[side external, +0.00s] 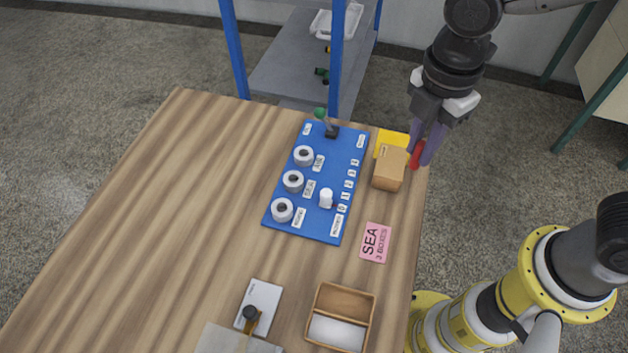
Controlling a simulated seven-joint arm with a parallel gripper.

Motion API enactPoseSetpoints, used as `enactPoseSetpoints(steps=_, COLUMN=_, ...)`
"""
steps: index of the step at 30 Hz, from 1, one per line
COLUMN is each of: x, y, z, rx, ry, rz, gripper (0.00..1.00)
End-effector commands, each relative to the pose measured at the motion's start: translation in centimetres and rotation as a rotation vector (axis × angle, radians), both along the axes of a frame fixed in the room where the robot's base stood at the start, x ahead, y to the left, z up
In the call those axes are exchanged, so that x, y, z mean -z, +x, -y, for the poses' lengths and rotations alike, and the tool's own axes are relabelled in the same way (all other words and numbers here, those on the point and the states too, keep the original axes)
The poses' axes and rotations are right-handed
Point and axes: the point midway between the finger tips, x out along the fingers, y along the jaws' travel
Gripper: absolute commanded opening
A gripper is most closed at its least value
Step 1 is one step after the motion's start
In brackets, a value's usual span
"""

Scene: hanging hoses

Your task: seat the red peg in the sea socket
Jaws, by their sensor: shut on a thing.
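My gripper (425,152), with purple fingers, is shut on the red peg (417,156) at the right edge of the table, just right of a tan box. The fingers hide part of the peg. The blue board (334,160) lies left of the gripper. It carries three white ring sockets with dark centres in a column: a far one (303,155), a middle one (293,181) and a near one (281,210). The label beside the middle one seems to read SEA, so I take it as the sea socket. All three look empty of the red peg.
The tan box (389,170) and a yellow pad (392,140) lie between board and gripper. A white cylinder (326,198) and a dark block (332,131) stand on the board. A pink SEA card (375,243) and a divided wooden tray (340,315) lie nearer. The table's left side is clear.

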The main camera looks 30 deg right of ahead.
Motion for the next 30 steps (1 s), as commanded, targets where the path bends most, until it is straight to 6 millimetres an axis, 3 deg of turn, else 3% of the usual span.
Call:
enactPoseSetpoints(steps=6, x=0.6, y=4.0, z=-4.5, rx=-0.020, ry=-0.002, rz=-0.003, gripper=0.00)
enactPoseSetpoints(steps=14, x=2.8, y=5.3, z=-6.6, rx=-0.045, ry=-0.001, rz=-0.002, gripper=0.00)
enactPoseSetpoints(steps=27, x=6.8, y=12.2, z=-11.7, rx=-0.046, ry=-0.001, rz=-0.003, gripper=0.00)
enactPoseSetpoints(steps=30, x=8.8, y=13.3, z=-12.6, rx=-0.046, ry=-0.002, rz=-0.004, gripper=0.00)
